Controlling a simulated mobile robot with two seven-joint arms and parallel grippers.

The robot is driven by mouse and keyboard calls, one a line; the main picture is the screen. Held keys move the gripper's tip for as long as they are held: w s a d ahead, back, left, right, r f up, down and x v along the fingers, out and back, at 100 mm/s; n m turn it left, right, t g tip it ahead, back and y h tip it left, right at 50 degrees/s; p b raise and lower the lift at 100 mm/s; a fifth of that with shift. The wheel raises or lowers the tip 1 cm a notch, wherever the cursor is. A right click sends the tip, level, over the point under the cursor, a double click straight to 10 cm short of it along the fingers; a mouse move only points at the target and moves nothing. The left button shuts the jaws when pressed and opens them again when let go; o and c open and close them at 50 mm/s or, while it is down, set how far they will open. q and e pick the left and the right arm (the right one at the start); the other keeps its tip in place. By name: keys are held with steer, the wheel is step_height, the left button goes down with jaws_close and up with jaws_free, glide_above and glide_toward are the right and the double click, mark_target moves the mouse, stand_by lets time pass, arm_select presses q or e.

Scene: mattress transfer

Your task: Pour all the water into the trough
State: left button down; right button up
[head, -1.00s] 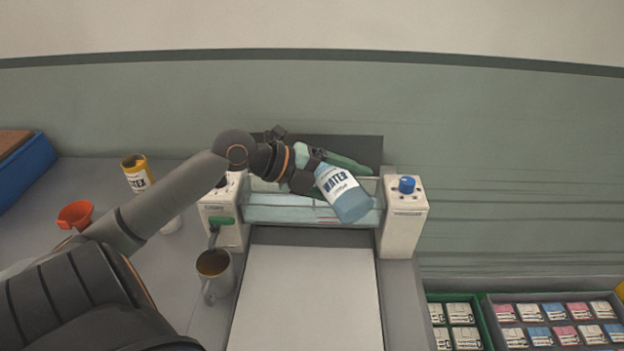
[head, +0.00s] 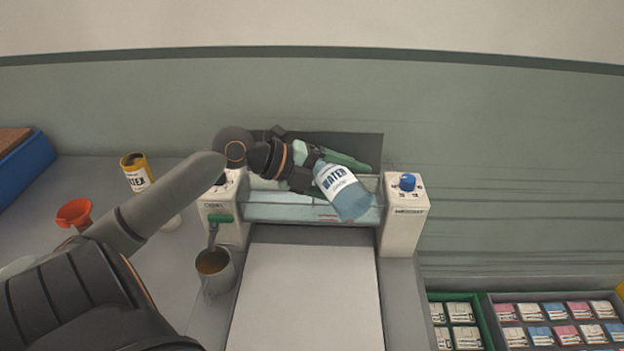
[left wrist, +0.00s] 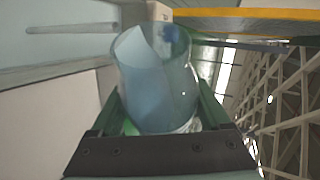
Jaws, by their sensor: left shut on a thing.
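A clear blue bottle (head: 351,204) with a white WATER label is held tilted over the trough (head: 262,213). The trough is a clear tank with pale blue liquid, set between two white posts. My left gripper (head: 316,170) is shut on the bottle. The bottle's lower right end points down to the right. In the left wrist view the bottle (left wrist: 158,85) sits between the green fingers. I cannot tell whether water is flowing out. My right gripper is not in view.
The right post (head: 405,222) has a blue knob (head: 407,182). A mug (head: 214,275) stands under a green-handled tap (head: 218,218). A yellow can (head: 137,173) and an orange funnel (head: 75,214) are at left. A white sheet (head: 305,298) lies in front. Trays of packets (head: 560,325) are at right.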

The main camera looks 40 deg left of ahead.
arm_select(q)
steer(key=shift+f+n+h+b, duration=0.4)
steer(key=shift+f+b, duration=0.25)
steer(key=shift+b, duration=0.4)
stand_by(0.9)
steer(key=shift+a+f+n+h+b, duration=0.25)
steer(key=shift+n+h+b, duration=0.3)
steer(key=shift+b, duration=0.6)
stand_by(1.4)
